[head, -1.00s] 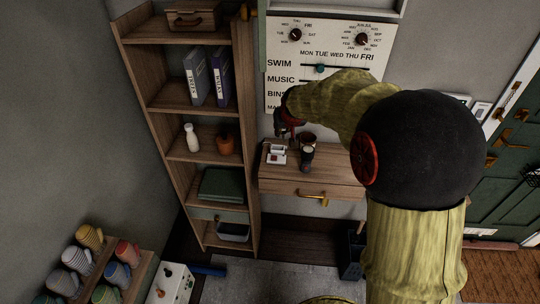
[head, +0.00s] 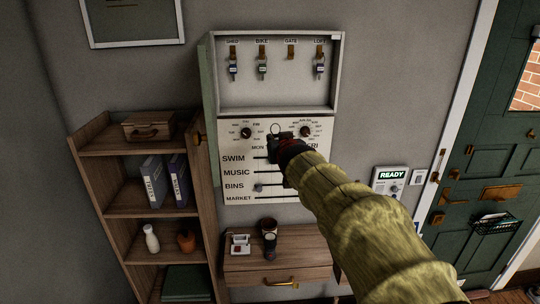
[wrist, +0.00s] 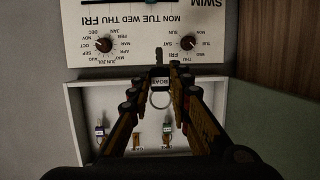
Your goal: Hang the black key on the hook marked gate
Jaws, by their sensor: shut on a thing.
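My gripper (head: 280,146) is shut on the black key (wrist: 160,83), held in front of the white board, below the key cabinet (head: 278,109). The key's label seems to read BOAT; its metal ring (wrist: 158,99) also shows in the head view (head: 275,128), standing above the fingers. The fingers hide part of the key. The hook marked gate (head: 291,52) is a bare brass hook, third from the left in the cabinet. It also shows in the wrist view (wrist: 138,140), beyond the ring and apart from it.
Keys hang on the shed hook (head: 233,67), the bike hook (head: 263,67) and the loft hook (head: 320,66), on either side of gate. The board's dials (head: 305,131) and sliders are close by my gripper. A wooden shelf (head: 108,180) stands left; a small drawer table (head: 300,262) is below.

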